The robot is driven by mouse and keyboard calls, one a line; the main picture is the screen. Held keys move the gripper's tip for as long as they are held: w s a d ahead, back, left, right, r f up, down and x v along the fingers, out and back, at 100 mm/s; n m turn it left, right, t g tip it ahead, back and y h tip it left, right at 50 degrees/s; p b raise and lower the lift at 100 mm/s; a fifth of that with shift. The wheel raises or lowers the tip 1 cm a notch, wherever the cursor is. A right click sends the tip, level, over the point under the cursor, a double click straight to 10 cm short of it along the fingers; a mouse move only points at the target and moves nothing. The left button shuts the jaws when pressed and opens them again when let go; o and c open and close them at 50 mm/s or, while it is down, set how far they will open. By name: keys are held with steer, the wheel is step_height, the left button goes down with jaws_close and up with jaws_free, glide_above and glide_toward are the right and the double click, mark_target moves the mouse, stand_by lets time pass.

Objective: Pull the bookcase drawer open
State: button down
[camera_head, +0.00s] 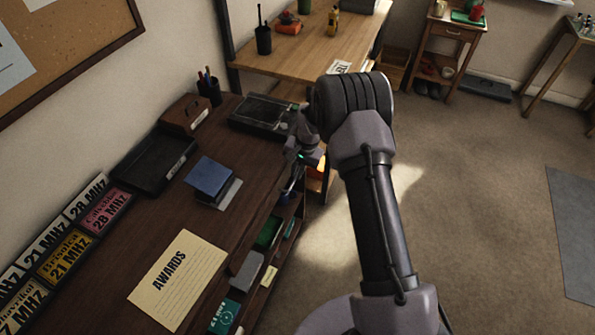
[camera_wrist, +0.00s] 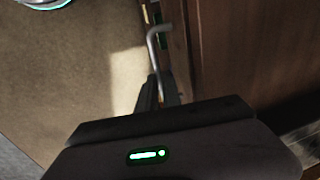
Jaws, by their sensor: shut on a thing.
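The dark brown bookcase (camera_head: 150,235) runs along the left wall in the head view. In the wrist view its brown wood (camera_wrist: 250,50) fills the right side. A bent grey metal bar, looking like the drawer's handle (camera_wrist: 153,45), stands beside the wood and runs down between my fingers. My gripper (camera_wrist: 160,88) is shut on this handle. In the head view my gripper (camera_head: 306,160) is at the bookcase's far front edge, partly hidden by my arm. The drawer's front is hidden there, and I cannot tell how far it is open.
On the bookcase top are an awards sheet (camera_head: 180,280), a blue box (camera_head: 209,176), a black tray (camera_head: 156,162) and a dark flat case (camera_head: 262,115). Shelves below hold books (camera_head: 246,272). A wooden desk (camera_head: 310,50) stands behind. Carpet (camera_head: 480,220) to the right is clear.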

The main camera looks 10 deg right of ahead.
stand_by(0.5)
steer(key=s+d+b, duration=0.1)
steer(key=s+d, duration=0.6)
steer(key=d, duration=0.3)
steer(key=s+d+b, duration=0.1)
steer(key=s+d, duration=0.7)
steer(key=d, duration=0.2)
steer(key=shift+d, duration=0.35)
steer(key=c, duration=1.5)
jaws_free()
steer(key=d+r+p, duration=0.1)
steer(key=r+p, duration=0.1)
steer(key=r, duration=0.3)
steer(key=s+r+p, duration=0.1)
steer(key=r+p, duration=0.1)
steer(key=r, duration=0.4)
steer(key=s+d+r+p, duration=0.1)
steer(key=r+p, duration=0.1)
steer(key=r, duration=0.4)
steer(key=shift+d, duration=0.3)
steer(key=shift+r, duration=0.1)
